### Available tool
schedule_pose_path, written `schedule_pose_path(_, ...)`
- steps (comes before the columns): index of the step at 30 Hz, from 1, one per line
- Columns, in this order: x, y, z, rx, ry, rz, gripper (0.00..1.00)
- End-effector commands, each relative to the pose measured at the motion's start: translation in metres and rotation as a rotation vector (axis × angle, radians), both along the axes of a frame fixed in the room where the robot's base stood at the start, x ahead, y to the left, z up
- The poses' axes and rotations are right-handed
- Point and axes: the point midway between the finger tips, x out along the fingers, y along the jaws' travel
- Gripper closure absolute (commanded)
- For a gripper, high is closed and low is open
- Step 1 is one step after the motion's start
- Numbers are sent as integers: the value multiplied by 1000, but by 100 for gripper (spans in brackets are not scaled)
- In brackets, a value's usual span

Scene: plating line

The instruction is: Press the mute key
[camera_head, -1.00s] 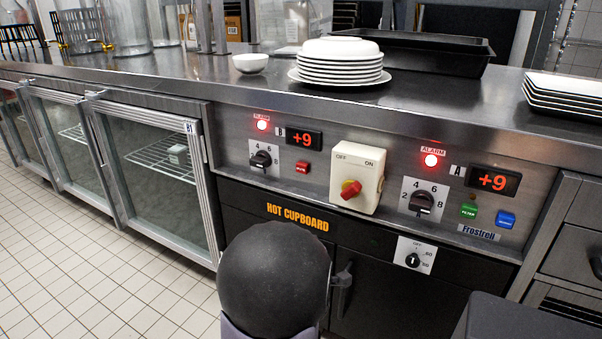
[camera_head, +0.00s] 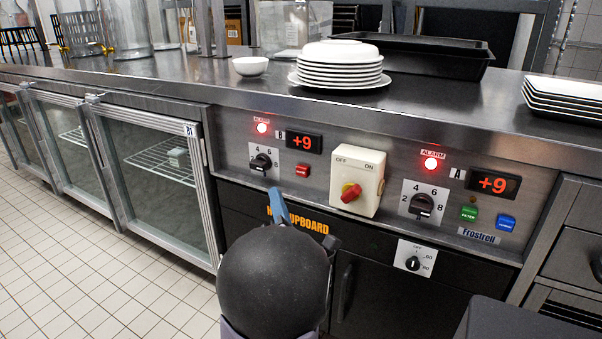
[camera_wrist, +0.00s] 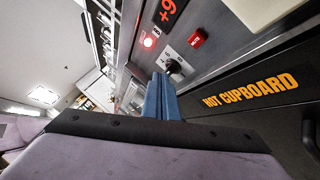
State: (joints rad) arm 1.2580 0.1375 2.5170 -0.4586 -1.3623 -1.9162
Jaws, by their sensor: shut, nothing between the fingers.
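A small red key (camera_head: 302,170) sits on the grey control panel under display B, right of a black dial. It also shows in the wrist view (camera_wrist: 198,38); its tiny white lettering looks like MUTE. My gripper (camera_head: 274,192) has slim blue fingers, closed together and empty, in front of the HOT CUPBOARD lettering. In the head view the fingertips appear below and left of the red key, just under the dial. In the wrist view the fingers (camera_wrist: 160,80) point at the dial side, with the red key up and right. I see no contact with the key.
Close by are the B dial (camera_head: 264,161), a white box with a red rotary switch (camera_head: 351,191), a green key (camera_head: 469,212) and a blue key (camera_head: 506,222). Both alarm lamps glow red. Stacked plates (camera_head: 340,65) stand on the counter above.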

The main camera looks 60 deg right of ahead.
Motion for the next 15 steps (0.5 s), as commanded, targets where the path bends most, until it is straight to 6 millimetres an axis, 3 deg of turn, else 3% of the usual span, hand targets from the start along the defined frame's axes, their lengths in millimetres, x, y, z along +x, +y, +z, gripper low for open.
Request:
schedule_pose_path(8, 0, -4, 0, 3, 0, -1, 100)
schedule_pose_path(15, 0, -22, 1, 3, 0, -1, 100)
